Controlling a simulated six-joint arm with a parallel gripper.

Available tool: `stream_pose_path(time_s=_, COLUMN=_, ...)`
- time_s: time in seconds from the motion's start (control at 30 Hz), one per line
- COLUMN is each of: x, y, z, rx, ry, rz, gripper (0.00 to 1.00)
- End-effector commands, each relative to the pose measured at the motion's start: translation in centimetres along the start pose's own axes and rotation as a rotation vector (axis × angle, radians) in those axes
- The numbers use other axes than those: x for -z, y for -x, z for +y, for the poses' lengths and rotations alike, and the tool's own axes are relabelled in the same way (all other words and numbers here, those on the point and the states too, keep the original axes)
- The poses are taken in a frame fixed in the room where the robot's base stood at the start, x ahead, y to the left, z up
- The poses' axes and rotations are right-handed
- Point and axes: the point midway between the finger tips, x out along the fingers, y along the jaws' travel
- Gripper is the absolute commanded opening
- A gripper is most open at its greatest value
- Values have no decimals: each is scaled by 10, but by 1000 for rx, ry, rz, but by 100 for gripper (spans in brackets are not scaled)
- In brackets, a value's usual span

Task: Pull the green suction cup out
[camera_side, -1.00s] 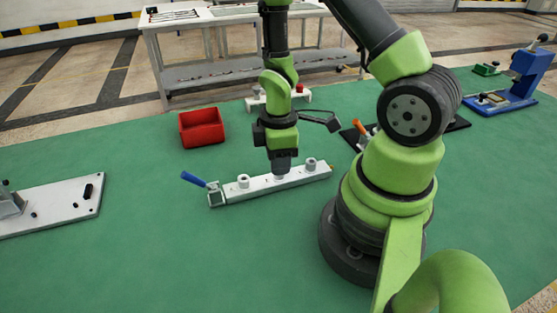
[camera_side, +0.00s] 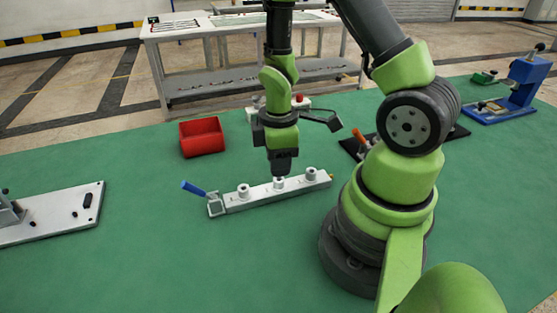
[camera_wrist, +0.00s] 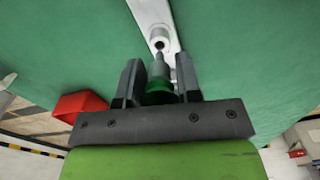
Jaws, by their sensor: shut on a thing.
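The green suction cup (camera_wrist: 158,92) shows in the wrist view between my two jaws, with a grey stem pointing toward the bar. My gripper (camera_wrist: 158,66) is shut on it. In the side view my gripper (camera_side: 282,170) points straight down just above the middle socket (camera_side: 279,183) of the pale bar (camera_side: 260,193). The cup is hidden by the jaws there. The bar also shows in the wrist view (camera_wrist: 150,14), with one round open socket (camera_wrist: 160,44) beyond the stem. I cannot tell whether the stem is fully clear of the middle socket.
The bar has a socket on each side and a blue-handled lever (camera_side: 193,187) at its left end. A red bin (camera_side: 202,139) stands behind left. A white plate (camera_side: 62,212) lies far left, and a blue press (camera_side: 516,88) stands far right. The green mat is clear in front.

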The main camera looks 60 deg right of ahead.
Motion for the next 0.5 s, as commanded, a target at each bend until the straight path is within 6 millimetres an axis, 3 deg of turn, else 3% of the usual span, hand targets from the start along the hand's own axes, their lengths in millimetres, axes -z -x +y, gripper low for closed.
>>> stream_pose_path(time_s=0.5, x=0, y=7, z=0, rx=-2, ry=-1, rz=2, gripper=2)
